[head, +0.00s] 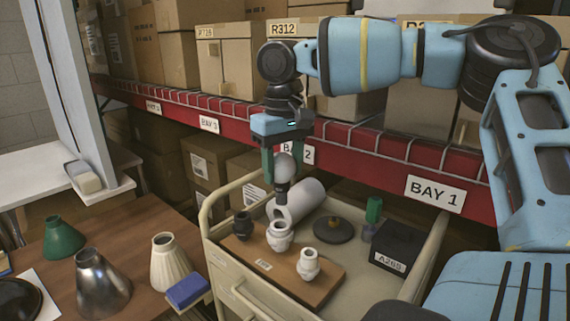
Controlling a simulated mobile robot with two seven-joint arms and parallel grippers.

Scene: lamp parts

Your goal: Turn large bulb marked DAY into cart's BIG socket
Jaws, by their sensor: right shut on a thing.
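My right gripper (283,168) points down over the cart and is shut on a bulb (285,165). The bulb is pale and round, with its darker base downward; no DAY mark can be read on it. The cart (240,283) is cream, with a wooden board (262,263) on top. The board bears a dark socket (243,224), a middle white socket (279,236) and a front white socket (309,265). The bulb is above the sockets, apart from them; which socket is BIG cannot be read. My left gripper is not in view.
A white cylinder (304,196), a dark disc (334,230), a green-topped item (373,210) and a black box (396,248) are also on the cart. Lamp shades (170,263) and a blue block (187,291) are on the wooden table at left. Red shelving (360,143) runs behind.

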